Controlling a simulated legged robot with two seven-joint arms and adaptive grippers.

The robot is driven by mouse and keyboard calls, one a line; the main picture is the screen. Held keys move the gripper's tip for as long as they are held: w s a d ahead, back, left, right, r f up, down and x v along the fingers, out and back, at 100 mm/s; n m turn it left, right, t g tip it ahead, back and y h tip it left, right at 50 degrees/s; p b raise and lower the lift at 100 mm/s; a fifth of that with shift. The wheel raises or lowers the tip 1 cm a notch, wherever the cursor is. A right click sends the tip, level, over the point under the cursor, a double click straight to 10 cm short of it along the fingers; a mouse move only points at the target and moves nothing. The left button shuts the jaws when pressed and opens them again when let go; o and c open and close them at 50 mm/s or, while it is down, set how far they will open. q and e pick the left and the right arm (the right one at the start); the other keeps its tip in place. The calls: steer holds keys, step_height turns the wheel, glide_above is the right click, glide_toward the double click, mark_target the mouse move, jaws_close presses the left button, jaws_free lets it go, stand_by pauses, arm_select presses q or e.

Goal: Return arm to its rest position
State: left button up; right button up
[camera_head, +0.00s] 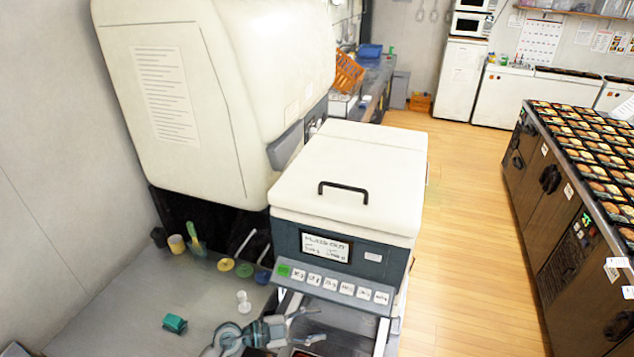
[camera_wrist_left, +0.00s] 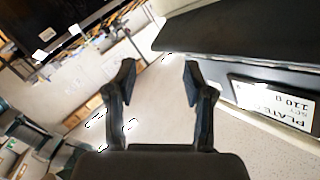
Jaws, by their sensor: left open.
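My left gripper (camera_head: 314,325) shows at the bottom of the head view, in front of the button panel of a white-lidded machine (camera_head: 352,170). Its two fingers are spread and point to the right, with nothing between them. In the left wrist view the gripper (camera_wrist_left: 160,72) is also open, with two dark fingers apart and pale floor showing between them. A dark machine edge with a "PLATE" label (camera_wrist_left: 275,103) lies to the right of the fingers there. My right gripper is in neither view.
A grey counter (camera_head: 120,310) holds a teal block (camera_head: 175,323), a small white piece (camera_head: 244,302) and several cups and round lids at the back. A tall cream machine (camera_head: 225,90) stands behind. A counter of filled bento trays (camera_head: 590,150) is at right, across open wooden floor (camera_head: 470,230).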

arm_select(q)
steer(key=w+a+r+n+t+y, duration=0.2)
steer(key=a+r+n+t+y, duration=0.2)
steer(key=a+r+n+t, duration=0.7)
steer(key=s+a+f+n+t+y, duration=0.1)
steer(key=s+a+f+n+y, duration=0.1)
steer(key=a+f+n+y, duration=0.45)
steer(key=s+a+f+n+y, duration=0.2)
steer(key=a+f+n+y, duration=0.15)
steer(key=f+y, duration=0.5)
steer(key=s+f+m+g+h, duration=0.1)
steer(key=s+f+g+h, duration=0.1)
steer(key=s+f+g, duration=0.6)
steer(key=s+f+g+h, duration=0.1)
steer(key=s+f+g, duration=0.4)
steer(key=s+f, duration=0.65)
steer(key=s+f+g, duration=0.1)
steer(key=s+f, duration=0.2)
steer(key=f, duration=1)
steer(key=s+f, duration=0.3)
steer(key=f, duration=1)
steer(key=s+a+f+g, duration=0.1)
steer(key=s+a+f, duration=0.1)
steer(key=s+f, duration=1.2)
steer(key=s, duration=0.2)
steer(key=shift+s+a+m, duration=0.2)
steer(key=shift+s+m, duration=0.15)
steer(key=shift+m, duration=0.05)
